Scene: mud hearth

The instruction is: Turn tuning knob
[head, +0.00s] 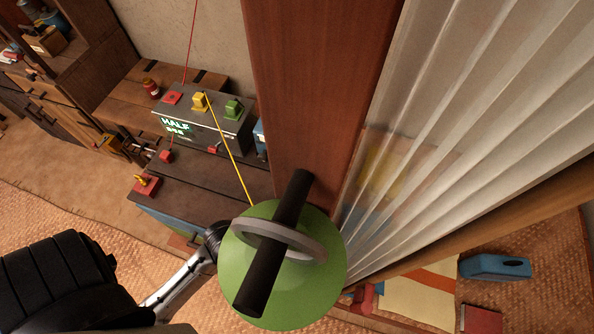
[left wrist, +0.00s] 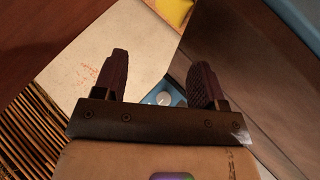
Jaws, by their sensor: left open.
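In the left wrist view, a small round white knob (left wrist: 163,98) sits on a blue surface, seen between the finger bases of my left gripper (left wrist: 161,70). The gripper's two dark, ridged fingers are spread apart with nothing between their tips. The knob lies beyond the fingers, and I cannot tell the distance. In the head view, a sliver of a blue object (head: 260,137) shows beside the wooden post, mostly hidden. My left gripper cannot be made out there. My right gripper is in neither view.
A round green object (head: 310,300) with a grey ring and black bar blocks the lower middle of the head view. A wooden post (head: 310,90) and pale curtain (head: 470,120) stand to the right. A grey box (head: 205,125) with coloured switches sits on dark furniture.

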